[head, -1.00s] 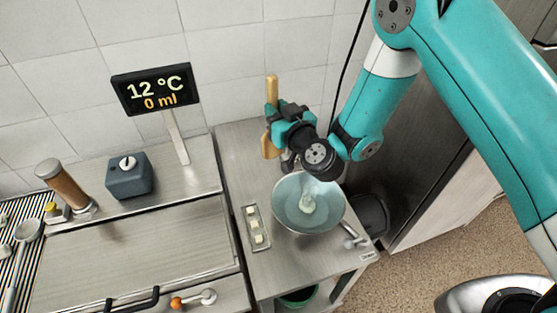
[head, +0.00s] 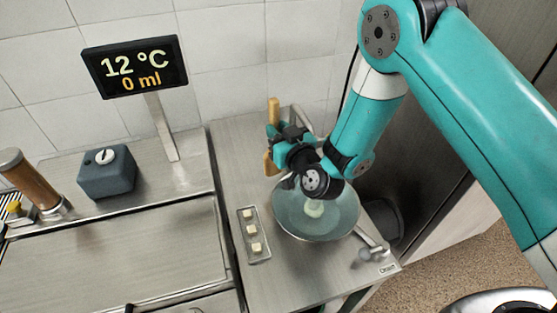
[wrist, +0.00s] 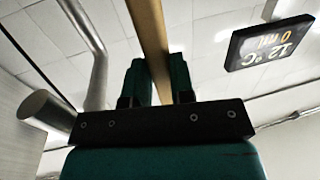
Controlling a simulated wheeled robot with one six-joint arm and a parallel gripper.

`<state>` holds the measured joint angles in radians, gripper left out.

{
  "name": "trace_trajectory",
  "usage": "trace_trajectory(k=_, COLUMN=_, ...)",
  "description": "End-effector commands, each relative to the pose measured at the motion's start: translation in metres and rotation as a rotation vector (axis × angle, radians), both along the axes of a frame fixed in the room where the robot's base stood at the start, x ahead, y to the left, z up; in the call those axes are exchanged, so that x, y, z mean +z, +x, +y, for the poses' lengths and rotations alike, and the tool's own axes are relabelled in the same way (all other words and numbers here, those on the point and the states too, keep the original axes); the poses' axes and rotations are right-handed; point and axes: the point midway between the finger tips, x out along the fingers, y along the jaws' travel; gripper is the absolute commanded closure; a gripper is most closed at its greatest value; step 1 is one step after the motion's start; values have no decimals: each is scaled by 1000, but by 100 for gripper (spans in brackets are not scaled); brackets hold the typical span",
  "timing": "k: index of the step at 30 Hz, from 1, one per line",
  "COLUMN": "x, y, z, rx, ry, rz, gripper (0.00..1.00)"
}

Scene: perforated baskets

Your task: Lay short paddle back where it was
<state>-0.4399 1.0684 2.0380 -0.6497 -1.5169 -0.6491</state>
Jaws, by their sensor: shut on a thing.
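My gripper (head: 276,134) is shut on the wooden short paddle (head: 273,108), which stands upright in the grip. The paddle's handle end points up and its wider end (head: 269,163) shows below the jaws. In the wrist view the paddle (wrist: 148,35) runs up between the two teal fingers (wrist: 159,80). The gripper is above the counter, behind the round bowl (head: 300,218). I cannot tell whether the paddle's lower end touches the counter.
The bowl holds a pale lump (head: 314,208). A small tray (head: 255,243) with pale cubes lies left of it. A display (head: 135,68) reading 12 °C and 0 ml stands at the back left, near a dark box with a knob (head: 107,174). A metal pipe (wrist: 97,75) rises nearby.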

Motion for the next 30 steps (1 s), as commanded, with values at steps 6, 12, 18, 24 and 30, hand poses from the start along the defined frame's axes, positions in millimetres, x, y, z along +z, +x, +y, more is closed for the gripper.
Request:
trace_trajectory(k=6, x=-21, y=0, z=0, rx=0, ry=-1, rz=0, gripper=100)
trace_trajectory(k=12, x=-49, y=0, z=0, rx=-1, ry=-1, rz=0, gripper=100)
trace_trajectory(k=18, x=-54, y=0, z=0, rx=-1, ry=1, rz=-2, gripper=100)
trace_trajectory(k=24, x=-57, y=0, z=0, rx=-1, ry=0, rz=-1, gripper=100)
trace_trajectory(k=30, x=-57, y=0, z=0, rx=-1, ry=0, rz=0, gripper=52)
